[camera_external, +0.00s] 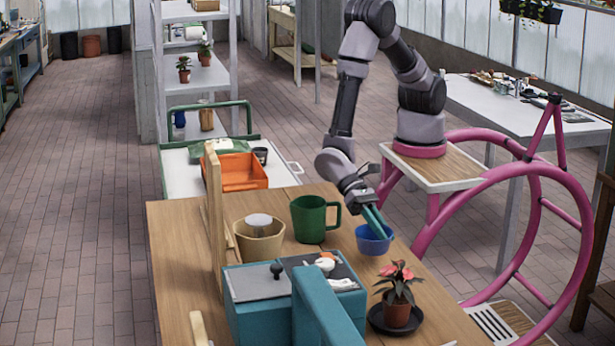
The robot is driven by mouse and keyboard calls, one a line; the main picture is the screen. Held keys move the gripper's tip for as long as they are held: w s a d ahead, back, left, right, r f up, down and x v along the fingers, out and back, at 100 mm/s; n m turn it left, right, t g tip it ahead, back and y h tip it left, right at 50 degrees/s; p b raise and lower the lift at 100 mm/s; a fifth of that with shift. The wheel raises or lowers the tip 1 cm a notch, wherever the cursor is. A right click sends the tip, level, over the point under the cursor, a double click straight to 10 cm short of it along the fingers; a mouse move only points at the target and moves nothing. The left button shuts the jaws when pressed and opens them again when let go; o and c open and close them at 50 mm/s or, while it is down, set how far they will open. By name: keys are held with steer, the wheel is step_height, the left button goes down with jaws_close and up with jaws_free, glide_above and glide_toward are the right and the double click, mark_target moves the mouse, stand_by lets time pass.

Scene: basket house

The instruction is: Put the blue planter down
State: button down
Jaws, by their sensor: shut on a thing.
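The blue planter (373,246) is a small round pot near the right edge of the wooden table (185,262). My gripper (376,226) reaches down into it from above, with its teal fingers shut on the planter's wall. The planter looks upright. I cannot tell from this view whether its base touches the table or is slightly above it.
A green mug (312,220) stands just left of the planter. A potted plant with red flowers (396,298) on a dark saucer is in front of it. A pink frame (440,222) stands to the right.

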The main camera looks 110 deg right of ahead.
mark_target(381, 261)
steer(key=shift+f, duration=2.15)
steer(key=shift+f, duration=0.1)
steer(key=c, duration=0.8)
jaws_free()
steer(key=shift+c, duration=0.2)
steer(key=v, duration=1.2)
steer(key=d+r+n+t+h, duration=0.1)
steer(key=d+r, duration=0.2)
steer(key=r, duration=0.3)
steer(key=d+r+n, duration=0.2)
steer(key=d+r, duration=0.2)
steer(key=r, duration=0.2)
steer(key=s+d+r+n+t+h, duration=0.2)
steer(key=s+d+r+t, duration=0.3)
steer(key=d+r, duration=0.5)
steer(key=s+d+r+n+t+h, duration=0.1)
steer(key=s+d+r+t+h, duration=0.4)
steer(key=d+r, duration=0.5)
steer(key=s+d, duration=0.1)
steer(key=d, duration=0.5)
steer(key=shift+d+r+n+h, duration=0.2)
steer(key=shift+d+n+h, duration=0.1)
steer(key=shift+d+n, duration=0.1)
